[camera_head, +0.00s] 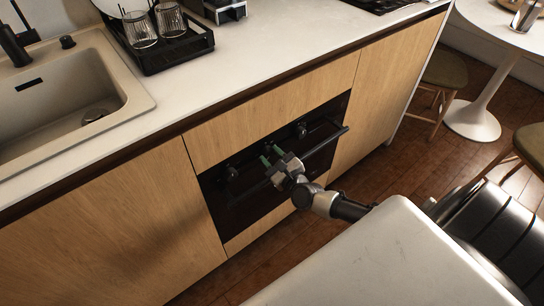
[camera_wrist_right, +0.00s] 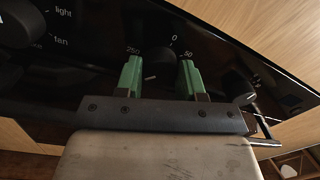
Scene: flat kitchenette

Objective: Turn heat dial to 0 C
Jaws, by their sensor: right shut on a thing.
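The heat dial (camera_wrist_right: 158,62) is a round black knob on the black oven panel. In the right wrist view the label 0 is above it, 50 to its right and 250 to its left. A small pale mark shows low on the knob; I cannot tell which value it indicates. My right gripper (camera_head: 270,155), with green fingers, is at the oven front. In the right wrist view its fingers (camera_wrist_right: 159,76) stand on either side of the dial and are shut on it. My left gripper is not in view.
The black oven (camera_head: 225,205) has another knob (camera_head: 230,173) left of my gripper, one (camera_head: 300,129) to the right, and a protruding bar handle (camera_head: 325,142). The counter (camera_head: 250,55) overhangs above. A dish rack (camera_head: 180,55) and sink (camera_head: 60,100) are on top.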

